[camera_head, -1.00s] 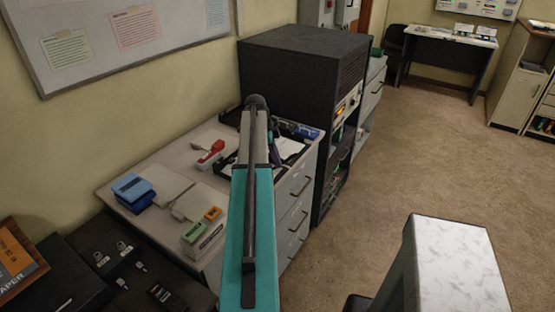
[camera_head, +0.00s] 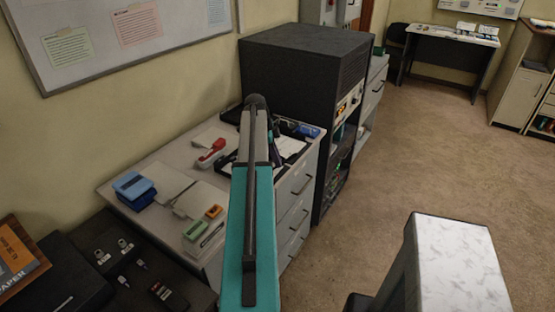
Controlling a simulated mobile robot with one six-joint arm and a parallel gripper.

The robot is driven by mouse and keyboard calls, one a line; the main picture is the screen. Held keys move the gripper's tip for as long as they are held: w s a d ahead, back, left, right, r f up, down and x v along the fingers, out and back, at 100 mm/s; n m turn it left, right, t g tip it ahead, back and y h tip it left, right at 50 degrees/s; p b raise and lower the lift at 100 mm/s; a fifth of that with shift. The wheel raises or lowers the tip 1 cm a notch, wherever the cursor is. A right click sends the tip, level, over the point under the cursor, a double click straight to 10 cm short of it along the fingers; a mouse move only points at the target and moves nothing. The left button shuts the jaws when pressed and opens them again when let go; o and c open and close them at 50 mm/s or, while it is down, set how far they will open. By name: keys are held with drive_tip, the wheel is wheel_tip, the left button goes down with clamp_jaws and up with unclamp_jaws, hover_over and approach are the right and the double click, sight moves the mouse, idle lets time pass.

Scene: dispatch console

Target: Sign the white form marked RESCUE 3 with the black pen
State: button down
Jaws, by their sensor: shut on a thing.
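My teal arm reaches forward over the grey drawer cabinet (camera_head: 150,172). My gripper (camera_head: 273,148) is a small dark shape at the arm's far end, over the black tray area. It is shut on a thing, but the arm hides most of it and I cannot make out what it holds. White papers (camera_head: 291,147) lie in the black tray (camera_head: 230,172) beside the gripper. Other pale sheets (camera_head: 165,183) lie on the cabinet top, left of the arm. I cannot read RESCUE 3 on any sheet, and I cannot pick out the black pen.
A red stapler-like item (camera_head: 211,156), blue boxes (camera_head: 134,188), and green (camera_head: 196,231) and orange (camera_head: 213,212) items sit on the cabinet. A tall black rack (camera_head: 290,80) stands behind it. A dark surface (camera_head: 90,285) is front left. The carpet (camera_head: 430,150) at right is open.

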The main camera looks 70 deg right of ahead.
drive_tip(key=shift+r, duration=0.1)
drive_tip(key=shift+r+p, duration=1.45)
drive_tip(key=shift+r, duration=1.95)
